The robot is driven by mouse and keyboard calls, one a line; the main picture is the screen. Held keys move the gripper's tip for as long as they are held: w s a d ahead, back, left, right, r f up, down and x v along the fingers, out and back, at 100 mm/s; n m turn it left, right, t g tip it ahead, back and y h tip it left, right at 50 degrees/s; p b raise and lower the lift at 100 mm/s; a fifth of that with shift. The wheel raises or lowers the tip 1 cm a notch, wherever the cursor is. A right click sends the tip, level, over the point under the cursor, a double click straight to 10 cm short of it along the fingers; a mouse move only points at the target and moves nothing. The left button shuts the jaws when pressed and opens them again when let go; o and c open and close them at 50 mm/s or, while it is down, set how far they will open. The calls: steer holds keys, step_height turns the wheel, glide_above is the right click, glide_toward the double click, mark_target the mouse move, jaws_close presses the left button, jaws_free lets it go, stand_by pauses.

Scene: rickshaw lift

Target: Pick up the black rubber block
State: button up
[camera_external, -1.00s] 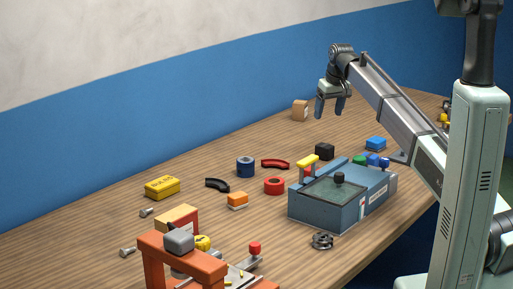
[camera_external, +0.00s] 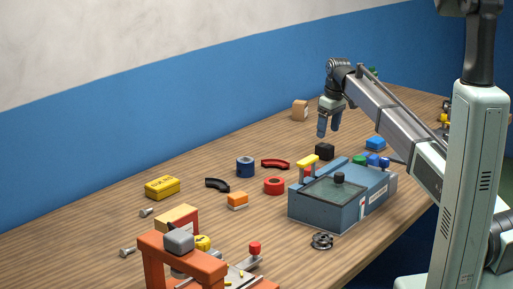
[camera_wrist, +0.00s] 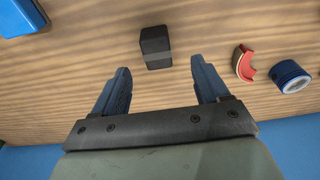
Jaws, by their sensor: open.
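The black rubber block (camera_external: 324,151) sits on the wooden table behind the blue-grey machine. In the wrist view the black block (camera_wrist: 156,47) lies on bare wood, beyond the fingertips and about midway between them. My gripper (camera_external: 329,128) is above the table, pointing down, and appears just over the block in the external view. In the wrist view my gripper (camera_wrist: 161,75) has its two blue fingers spread apart with nothing between them. It is apart from the block.
The blue-grey machine (camera_external: 325,207) with a yellow handle (camera_external: 308,161) stands in front of the block. A blue block (camera_external: 375,143) is to its right. A red curved piece (camera_external: 275,164) and a blue roll (camera_external: 245,167) lie left. A cardboard box (camera_external: 300,110) stands behind.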

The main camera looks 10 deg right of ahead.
mark_target(325, 145)
steer(key=shift+w+a+f, duration=0.1)
steer(key=shift+w+f, duration=0.15)
steer(key=shift+f, duration=1.05)
steer(key=shift+w+a+f, duration=0.15)
steer(key=shift+w+f, duration=0.05)
steer(key=shift+f, duration=1.1)
steer(key=shift+w+a+f, duration=0.1)
steer(key=shift+w+f, duration=0.15)
steer(key=shift+f, duration=1.05)
steer(key=c, duration=1.1)
